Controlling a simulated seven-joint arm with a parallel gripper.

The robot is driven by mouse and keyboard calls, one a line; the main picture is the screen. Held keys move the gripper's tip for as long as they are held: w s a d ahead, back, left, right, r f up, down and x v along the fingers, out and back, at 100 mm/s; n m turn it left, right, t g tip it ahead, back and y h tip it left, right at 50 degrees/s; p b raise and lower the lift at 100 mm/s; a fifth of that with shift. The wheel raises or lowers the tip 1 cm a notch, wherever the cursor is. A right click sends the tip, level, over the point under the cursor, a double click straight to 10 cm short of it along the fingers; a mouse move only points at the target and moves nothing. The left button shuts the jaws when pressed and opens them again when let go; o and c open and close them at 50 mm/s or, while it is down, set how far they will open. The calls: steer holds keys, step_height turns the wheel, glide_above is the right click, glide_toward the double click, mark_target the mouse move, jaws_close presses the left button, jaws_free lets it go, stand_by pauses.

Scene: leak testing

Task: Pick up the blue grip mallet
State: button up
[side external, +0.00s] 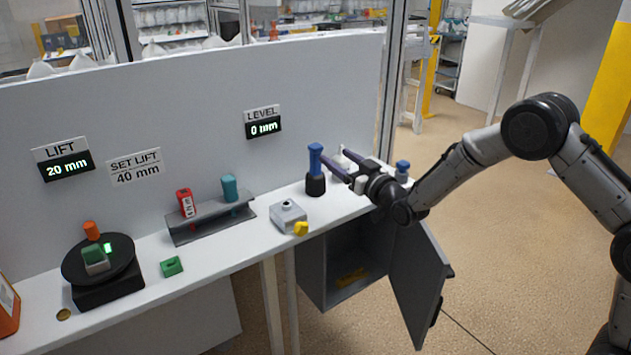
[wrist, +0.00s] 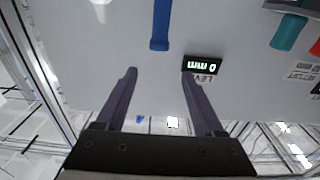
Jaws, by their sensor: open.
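The blue grip mallet (side external: 315,160) stands upright on the white bench, its blue handle up and its black, wider part at the bottom. In the wrist view its blue handle (wrist: 161,25) shows at the top, beyond the fingertips and between their lines. My gripper (side external: 335,153) is open and empty, just right of the handle at about its height. Both fingers also show in the wrist view (wrist: 159,73), spread apart with nothing between them. The mallet's black part is not clear in the wrist view.
Another blue-topped object (side external: 402,167) stands behind my gripper. A cabinet door (side external: 418,275) hangs open below.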

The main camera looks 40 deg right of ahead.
mark_target(317, 155)
steer(key=shift+g, duration=0.3)
steer(key=w+f, duration=0.1)
steer(key=w, duration=0.4)
steer(key=w+f, duration=0.1)
steer(key=w, duration=0.2)
steer(key=shift+w+f, duration=0.3)
steer(key=shift+f, duration=0.05)
steer(key=shift+w+d+r, duration=0.1)
steer(key=shift+w+d, duration=0.05)
steer(key=shift+w, duration=2.45)
jaws_close()
steer(key=shift+r, duration=0.2)
